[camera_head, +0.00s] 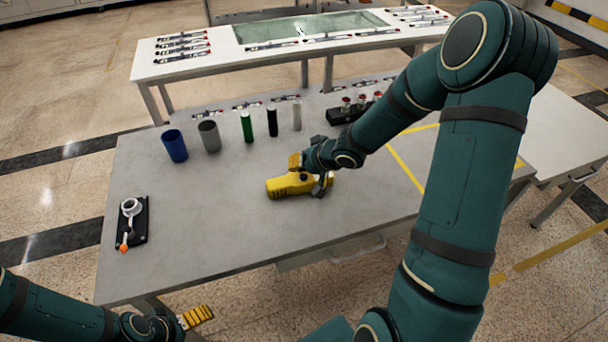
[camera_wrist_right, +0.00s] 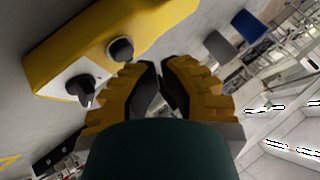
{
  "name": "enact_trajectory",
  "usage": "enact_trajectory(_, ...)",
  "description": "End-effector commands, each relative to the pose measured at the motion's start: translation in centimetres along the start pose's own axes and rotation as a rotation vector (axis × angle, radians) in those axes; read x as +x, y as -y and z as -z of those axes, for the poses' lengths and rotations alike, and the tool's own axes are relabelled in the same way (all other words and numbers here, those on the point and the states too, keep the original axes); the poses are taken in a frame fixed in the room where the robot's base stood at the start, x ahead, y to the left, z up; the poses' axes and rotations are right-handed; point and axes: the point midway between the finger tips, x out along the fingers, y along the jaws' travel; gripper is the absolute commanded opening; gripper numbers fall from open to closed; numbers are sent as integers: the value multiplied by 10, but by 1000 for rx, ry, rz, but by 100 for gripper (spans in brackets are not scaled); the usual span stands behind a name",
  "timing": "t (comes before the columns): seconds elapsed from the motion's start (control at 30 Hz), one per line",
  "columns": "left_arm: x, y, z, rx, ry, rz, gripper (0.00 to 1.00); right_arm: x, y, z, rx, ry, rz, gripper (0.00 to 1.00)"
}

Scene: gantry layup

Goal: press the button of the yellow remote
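The yellow remote (camera_head: 284,187) lies on the grey table near its middle. In the right wrist view the remote (camera_wrist_right: 85,45) fills the upper left, with one black knob (camera_wrist_right: 120,49) on its yellow body and another (camera_wrist_right: 80,90) on a white plate. My right gripper (camera_head: 307,168) is over the remote's right part, partly hiding it.
Blue (camera_head: 174,145) and grey (camera_head: 209,136) cups and several slim cylinders stand behind the remote. A black block with red-topped items (camera_head: 345,112) is at the back right. A black fixture (camera_head: 134,222) lies at the left. Table left of the remote is clear.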

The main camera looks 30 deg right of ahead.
Motion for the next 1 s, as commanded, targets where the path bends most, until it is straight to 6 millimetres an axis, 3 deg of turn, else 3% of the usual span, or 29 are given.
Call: enact_trajectory(1.0, 2, 1, 0, 0, 0, 0, 100, 6, -5, -4, 0, 0, 0, 0)
